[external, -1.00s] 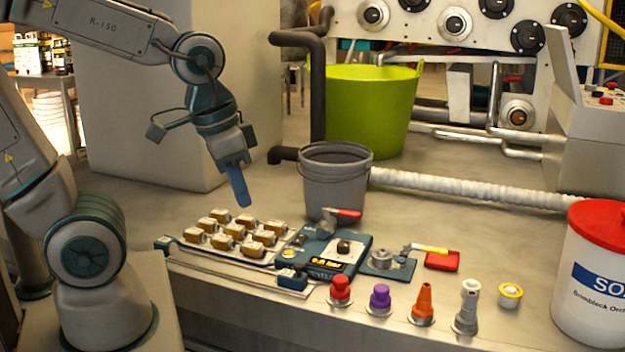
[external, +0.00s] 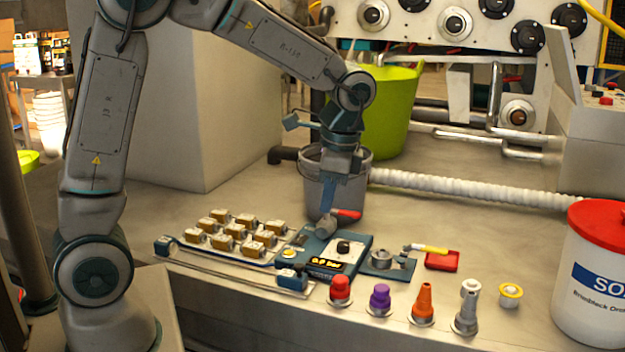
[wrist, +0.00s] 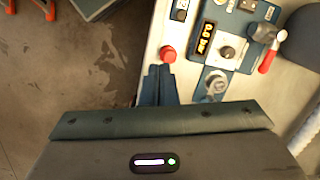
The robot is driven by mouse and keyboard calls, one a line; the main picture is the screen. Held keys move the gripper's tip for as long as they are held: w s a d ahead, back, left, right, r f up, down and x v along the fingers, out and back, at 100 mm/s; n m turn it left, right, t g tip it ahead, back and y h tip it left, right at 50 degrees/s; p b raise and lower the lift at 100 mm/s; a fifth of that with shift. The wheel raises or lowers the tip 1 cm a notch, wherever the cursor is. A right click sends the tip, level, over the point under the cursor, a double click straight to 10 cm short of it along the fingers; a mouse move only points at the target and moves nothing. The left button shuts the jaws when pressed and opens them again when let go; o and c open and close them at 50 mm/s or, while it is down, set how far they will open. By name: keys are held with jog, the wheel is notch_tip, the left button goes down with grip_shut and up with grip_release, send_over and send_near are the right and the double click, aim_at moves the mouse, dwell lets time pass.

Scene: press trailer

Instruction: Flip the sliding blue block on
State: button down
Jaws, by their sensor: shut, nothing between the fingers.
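A thin metal rail (external: 225,268) runs along the front edge of the bench. It has a small blue block (external: 165,245) at its left end and a larger blue block (external: 291,279) with a pale label at its right end. I cannot tell which of them slides. In the wrist view the labelled block (wrist: 181,10) shows at the top edge. My gripper (external: 327,207) is shut and empty, pointing down in front of the grey bucket, behind and right of both blocks and apart from them. In the wrist view its blue fingertips (wrist: 159,69) appear just below the red button.
A blue panel (external: 358,245) with a display, knob and red-handled lever lies near my gripper. Several tan switches (external: 235,229) stand left of it. A red button (external: 340,289) and other coloured knobs line the front. The grey bucket (external: 312,190) stands behind my gripper.

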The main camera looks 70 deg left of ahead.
jog(key=w+a+f+m+g+b, duration=0.1)
jog(key=w+a+f, duration=0.1)
jog(key=w+f, duration=0.3)
jog(key=shift+w+a+f+m, duration=0.3)
jog(key=shift+w+f+m, duration=0.1)
jog(key=shift+f, duration=0.35)
send_near(306, 276)
jog(key=shift+g, duration=0.3)
jog(key=f, duration=0.1)
jog(key=w+d+f, duration=0.1)
jog(key=w+f, duration=0.1)
jog(key=f, duration=0.1)
jog(key=shift+w+d+b, duration=0.1)
jog(key=shift+d+b, duration=0.2)
jog(key=shift+d, duration=0.05)
jog(key=s+a, duration=0.2)
jog(key=shift+s+f, duration=0.15)
jog(key=shift+s, duration=0.15)
jog(key=shift+s+a+f, duration=0.1)
jog(key=shift+s, duration=0.1)
jog(key=s+a+p, duration=0.2)
jog(key=s+a, duration=1.4)
jog(key=shift+s+a, duration=0.3)
